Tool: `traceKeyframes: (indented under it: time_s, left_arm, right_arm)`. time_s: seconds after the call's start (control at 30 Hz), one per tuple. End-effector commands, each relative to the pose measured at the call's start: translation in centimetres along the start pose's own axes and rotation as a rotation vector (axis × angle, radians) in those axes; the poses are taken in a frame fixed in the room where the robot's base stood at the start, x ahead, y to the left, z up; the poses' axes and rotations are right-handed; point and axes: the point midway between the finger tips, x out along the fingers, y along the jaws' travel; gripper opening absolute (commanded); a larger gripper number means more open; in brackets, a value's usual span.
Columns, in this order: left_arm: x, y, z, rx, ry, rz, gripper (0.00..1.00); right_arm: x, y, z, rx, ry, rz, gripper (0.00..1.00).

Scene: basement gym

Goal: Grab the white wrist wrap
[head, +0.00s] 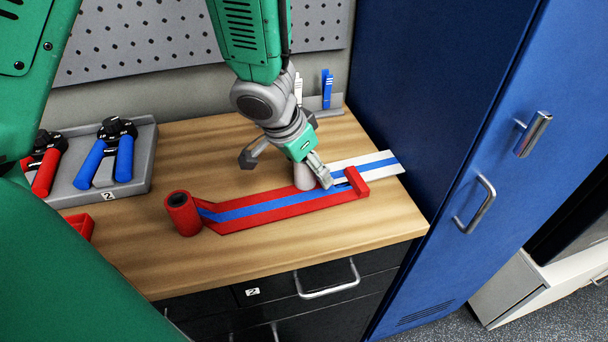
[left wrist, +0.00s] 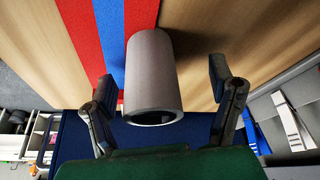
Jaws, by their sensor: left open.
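The white wrist wrap stands on the wooden bench as an upright pale roll (head: 304,176), with its white, blue-striped tail (head: 376,160) lying out to the right. My left gripper (head: 286,168) is open over the roll, one finger on either side of it, and partly hides it from the head. In the left wrist view the roll (left wrist: 152,72) sits between the two open fingers (left wrist: 161,84), with a visible gap on the right finger's side. Contact on the left side is hard to tell. My right gripper is not in view.
A red wrist wrap (head: 181,214) stands left, its blue-striped tail running right past the white roll to a red end piece (head: 356,182). A grey tray (head: 137,167) holds hand grips. A blue locker (head: 440,100) borders the right; a pegboard (head: 150,40) stands behind.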

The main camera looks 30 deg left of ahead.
Motion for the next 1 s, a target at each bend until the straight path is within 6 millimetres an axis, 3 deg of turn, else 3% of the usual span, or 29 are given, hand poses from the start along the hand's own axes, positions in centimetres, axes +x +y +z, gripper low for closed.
traceKeyframes:
  time_s: [0.2, 0.37, 0.73, 1.0]
  left_arm:
    - [0.0, 0.0, -0.1, 0.0, 0.003, 0.0, 0.77]
    - [0.0, -0.1, 0.0, 0.0, 0.002, 0.001, 0.22]
    - [-0.3, -0.2, -0.1, -0.001, -0.001, 0.001, 0.23]
    - [-5.0, -0.1, -2.1, -0.002, 0.004, 0.003, 0.23]
  right_arm:
    - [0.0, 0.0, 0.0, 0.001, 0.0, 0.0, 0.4]
    - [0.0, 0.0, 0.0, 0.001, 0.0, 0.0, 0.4]
    - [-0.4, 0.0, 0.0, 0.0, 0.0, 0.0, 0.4]
    - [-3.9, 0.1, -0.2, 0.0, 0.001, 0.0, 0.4]
